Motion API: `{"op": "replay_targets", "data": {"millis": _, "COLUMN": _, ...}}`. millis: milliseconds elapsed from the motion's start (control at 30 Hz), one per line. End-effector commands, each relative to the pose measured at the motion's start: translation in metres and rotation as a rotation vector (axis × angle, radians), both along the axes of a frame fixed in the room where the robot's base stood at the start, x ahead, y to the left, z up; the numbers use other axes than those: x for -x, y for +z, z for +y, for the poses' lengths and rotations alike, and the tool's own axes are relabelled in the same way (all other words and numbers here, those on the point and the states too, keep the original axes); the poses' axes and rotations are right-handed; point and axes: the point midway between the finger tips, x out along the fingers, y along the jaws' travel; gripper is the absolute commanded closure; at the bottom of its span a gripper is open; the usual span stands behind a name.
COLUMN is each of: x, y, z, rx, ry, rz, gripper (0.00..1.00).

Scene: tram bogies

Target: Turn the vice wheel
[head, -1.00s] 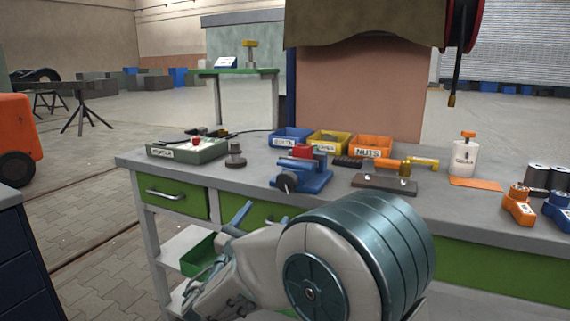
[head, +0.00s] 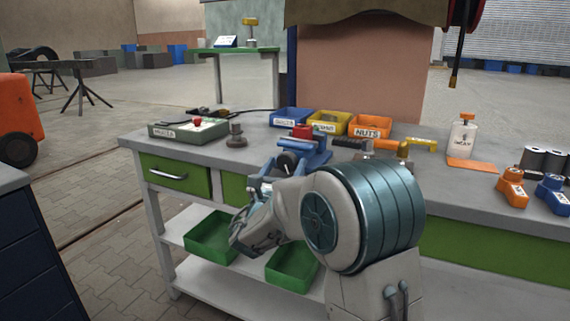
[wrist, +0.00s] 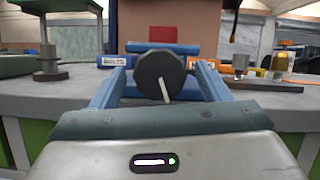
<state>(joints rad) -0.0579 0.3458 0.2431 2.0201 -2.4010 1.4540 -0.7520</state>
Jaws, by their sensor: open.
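The blue vice (head: 308,157) stands near the front edge of the grey workbench, with a red block (head: 302,132) at its top. Its wheel is a dark round disc (wrist: 158,76) with a pale handle (wrist: 166,92) pointing down and slightly right in the wrist view. My gripper (head: 274,172) is in front of the vice at about its height. In the wrist view its two blue fingers are open, one on each side of the wheel, with nothing held. I cannot tell whether the fingertips reach past the wheel's rim. In the head view my gripper partly hides the wheel.
The workbench (head: 440,187) also bears a grey-green box (head: 185,130), a dark stepped metal part (head: 236,137), and blue, yellow and orange bins (head: 370,126). A plate with orange and yellow-handled pieces lies right of the vice. Green trays (head: 292,266) sit on the lower shelf.

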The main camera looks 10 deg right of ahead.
Motion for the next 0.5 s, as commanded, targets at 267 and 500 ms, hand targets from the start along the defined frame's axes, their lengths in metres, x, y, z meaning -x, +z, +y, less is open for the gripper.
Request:
{"op": "replay_targets", "data": {"millis": 267, "x": -0.0135, "y": 0.0070, "z": -0.0087, "rx": 0.001, "ry": 0.001, "rz": 0.000, "gripper": 0.30}}
{"op": "replay_targets", "data": {"millis": 500, "x": -0.0136, "y": 0.0070, "z": -0.0098, "rx": 0.001, "ry": -0.001, "rz": 0.000, "gripper": 0.36}}
